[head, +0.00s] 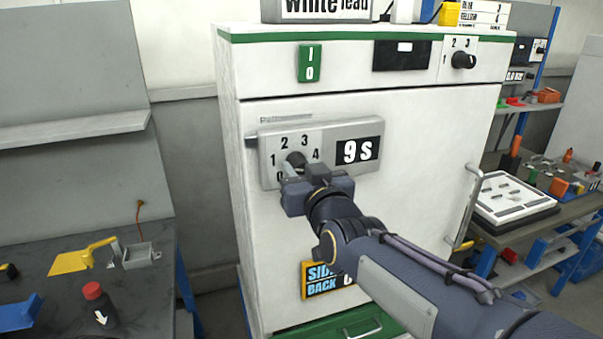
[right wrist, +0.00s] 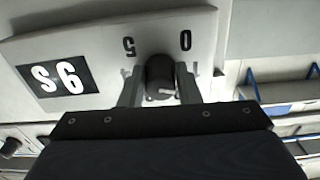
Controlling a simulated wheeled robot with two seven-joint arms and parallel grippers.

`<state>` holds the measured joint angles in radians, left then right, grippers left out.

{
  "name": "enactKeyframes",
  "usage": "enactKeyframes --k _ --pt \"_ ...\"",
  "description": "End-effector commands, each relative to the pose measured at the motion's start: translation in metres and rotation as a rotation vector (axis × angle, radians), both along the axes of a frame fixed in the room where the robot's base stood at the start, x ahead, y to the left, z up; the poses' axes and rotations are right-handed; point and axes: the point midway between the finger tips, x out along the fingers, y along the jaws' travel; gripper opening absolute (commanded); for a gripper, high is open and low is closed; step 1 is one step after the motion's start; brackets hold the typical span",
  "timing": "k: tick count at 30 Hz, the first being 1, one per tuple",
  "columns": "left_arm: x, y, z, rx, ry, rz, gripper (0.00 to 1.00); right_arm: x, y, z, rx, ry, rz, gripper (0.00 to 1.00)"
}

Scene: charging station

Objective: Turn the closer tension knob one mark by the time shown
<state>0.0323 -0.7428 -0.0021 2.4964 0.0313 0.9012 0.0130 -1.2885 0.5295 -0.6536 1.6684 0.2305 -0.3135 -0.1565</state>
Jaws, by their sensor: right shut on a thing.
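The tension knob (head: 296,160) is a dark round knob on a light grey plate (head: 270,178) on the white cabinet door. My left gripper is not in view.
A second knob (head: 463,60) sits at the cabinet's top right, and a green switch (head: 310,62) at its upper left. A door handle (head: 468,205) stands out at the right. Benches with tools flank the cabinet, including a black bottle (head: 98,304).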

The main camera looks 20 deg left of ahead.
Motion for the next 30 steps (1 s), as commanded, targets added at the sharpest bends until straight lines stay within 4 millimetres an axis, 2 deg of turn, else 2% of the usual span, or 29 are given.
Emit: enactKeyframes --k 6,18,30 --pt "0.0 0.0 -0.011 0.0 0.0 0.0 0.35 0.0 0.0 -0.002 0.152 0.102 -0.001 0.07" --pt "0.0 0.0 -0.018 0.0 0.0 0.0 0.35 0.0 0.001 0.0 0.45 0.304 -0.001 0.07" --pt "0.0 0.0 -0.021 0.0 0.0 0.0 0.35 -0.001 0.001 0.001 0.634 0.428 0.0 0.07"
